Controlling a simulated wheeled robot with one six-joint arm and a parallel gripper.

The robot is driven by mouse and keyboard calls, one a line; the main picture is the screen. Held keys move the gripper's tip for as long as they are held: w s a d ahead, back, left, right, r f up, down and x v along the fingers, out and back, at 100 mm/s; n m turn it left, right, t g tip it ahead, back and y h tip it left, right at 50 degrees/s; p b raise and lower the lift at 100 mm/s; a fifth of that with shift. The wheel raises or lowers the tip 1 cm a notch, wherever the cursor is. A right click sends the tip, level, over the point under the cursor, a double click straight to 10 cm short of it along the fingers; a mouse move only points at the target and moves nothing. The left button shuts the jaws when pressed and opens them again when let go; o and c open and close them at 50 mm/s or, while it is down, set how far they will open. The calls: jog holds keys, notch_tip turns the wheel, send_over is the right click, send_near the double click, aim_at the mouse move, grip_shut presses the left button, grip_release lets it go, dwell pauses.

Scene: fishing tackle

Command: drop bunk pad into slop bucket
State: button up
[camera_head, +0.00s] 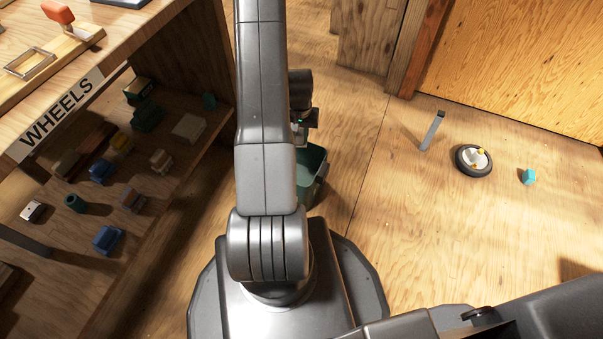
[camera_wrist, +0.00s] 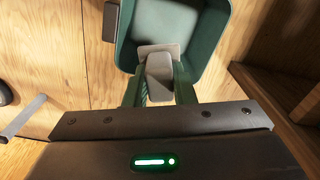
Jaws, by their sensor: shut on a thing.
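The slop bucket (camera_head: 318,181) is a dark green open container on the wooden floor, partly hidden behind my arm in the head view. In the wrist view the bucket (camera_wrist: 208,45) lies open just past my fingers. My gripper (camera_wrist: 160,80) is shut on a small grey-beige block, which I take as the bunk pad (camera_wrist: 159,78). The pad sits between the two fingers and overlaps the bucket's near edge and interior in the picture. How high it is above the bucket I cannot tell. The fingertips are hidden in the head view.
A wooden shelf labelled WHEELS (camera_head: 62,113) with several small items stands at the left. Floor between is clear.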

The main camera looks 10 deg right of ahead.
aim_at(301, 145)
jog(key=shift+w+d+f, duration=0.1)
jog(key=shift+d+f, duration=0.05)
jog(key=shift+f, duration=0.25)
jog(key=shift+f+b, duration=1.8)
jog(key=shift+f, duration=0.95)
jog(key=o, duration=1)
jog(key=shift+o, duration=0.2)
notch_tip(301, 145, up, 14)
jog(key=p, duration=0.5)
jog(key=shift+f, duration=0.1)
